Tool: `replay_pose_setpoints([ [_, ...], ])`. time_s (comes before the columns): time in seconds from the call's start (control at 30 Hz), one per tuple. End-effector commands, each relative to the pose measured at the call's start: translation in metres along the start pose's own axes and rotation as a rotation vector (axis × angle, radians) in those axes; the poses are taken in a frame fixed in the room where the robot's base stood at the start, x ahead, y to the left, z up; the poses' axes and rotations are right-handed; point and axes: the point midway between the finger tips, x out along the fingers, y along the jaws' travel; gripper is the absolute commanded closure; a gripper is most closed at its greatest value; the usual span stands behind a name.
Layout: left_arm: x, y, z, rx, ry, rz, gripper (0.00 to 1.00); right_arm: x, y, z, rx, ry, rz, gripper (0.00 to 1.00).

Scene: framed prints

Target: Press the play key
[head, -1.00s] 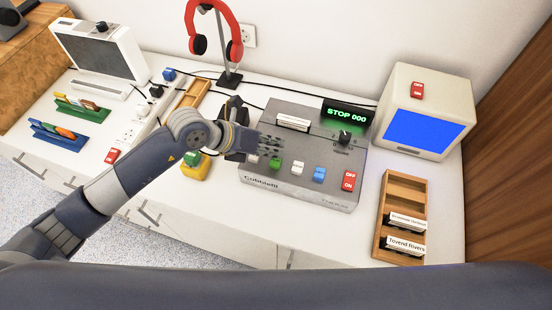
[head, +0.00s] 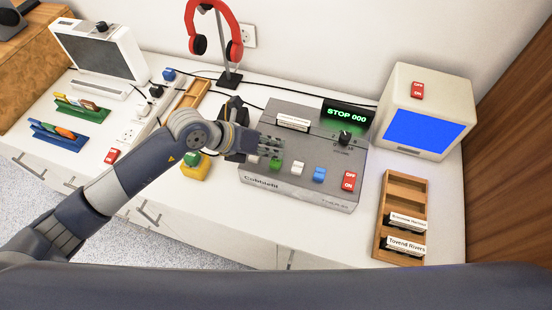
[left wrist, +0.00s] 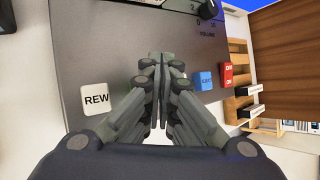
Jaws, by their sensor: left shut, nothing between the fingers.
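The grey player (head: 255,182) stands on the white counter, its display (head: 345,115) reading STOP 000. Its front row holds a green key (head: 276,164), a white key (head: 298,168), a blue key (head: 319,174) and a red ON/OFF switch (head: 348,181). No label on the green key is readable. My left gripper (head: 272,148) is shut and empty over the player, just behind the green key; contact cannot be told. In the left wrist view the fingertips (left wrist: 160,62) lie between the REW key (left wrist: 96,99) and the blue key (left wrist: 203,81), hiding what is between. My right gripper is not in view.
A volume knob (head: 345,137) sits on the player's top. A monitor (head: 424,112) and a wooden rack (head: 388,215) with labelled cassettes stand to the right. A headphone stand (head: 230,78) is behind. A yellow block with a green button (head: 195,172) lies left of the player.

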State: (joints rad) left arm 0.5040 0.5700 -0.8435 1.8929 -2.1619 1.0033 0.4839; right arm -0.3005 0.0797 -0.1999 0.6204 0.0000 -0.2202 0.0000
Motion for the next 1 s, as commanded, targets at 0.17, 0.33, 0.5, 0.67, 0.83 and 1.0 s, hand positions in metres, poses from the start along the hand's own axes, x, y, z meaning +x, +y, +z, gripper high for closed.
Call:
replay_pose_setpoints([
  [0.17, 0.0051, 0.0035, -0.0039, -0.001, 0.0, 0.0, 1.0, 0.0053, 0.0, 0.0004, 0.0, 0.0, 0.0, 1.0],
  [0.33, 0.0046, 0.0032, -0.0034, 0.0, 0.0, 0.0, 1.0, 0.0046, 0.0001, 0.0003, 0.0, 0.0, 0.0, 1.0],
  [0.5, 0.0047, 0.0033, -0.0035, 0.0, 0.0, 0.0, 1.0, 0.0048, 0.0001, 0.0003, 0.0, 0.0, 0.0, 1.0],
  [0.67, 0.0057, 0.0041, -0.0042, 0.0, 0.0, 0.0, 1.0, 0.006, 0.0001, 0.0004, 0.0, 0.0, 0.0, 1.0],
  [0.83, 0.0073, 0.0051, -0.0054, 0.0, 0.0, 0.0, 1.0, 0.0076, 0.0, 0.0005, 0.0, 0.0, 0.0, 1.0],
  [1.0, 0.0087, 0.0062, -0.0065, 0.0, 0.0, 0.0, 1.0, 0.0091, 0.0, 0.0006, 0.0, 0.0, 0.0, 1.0],
])
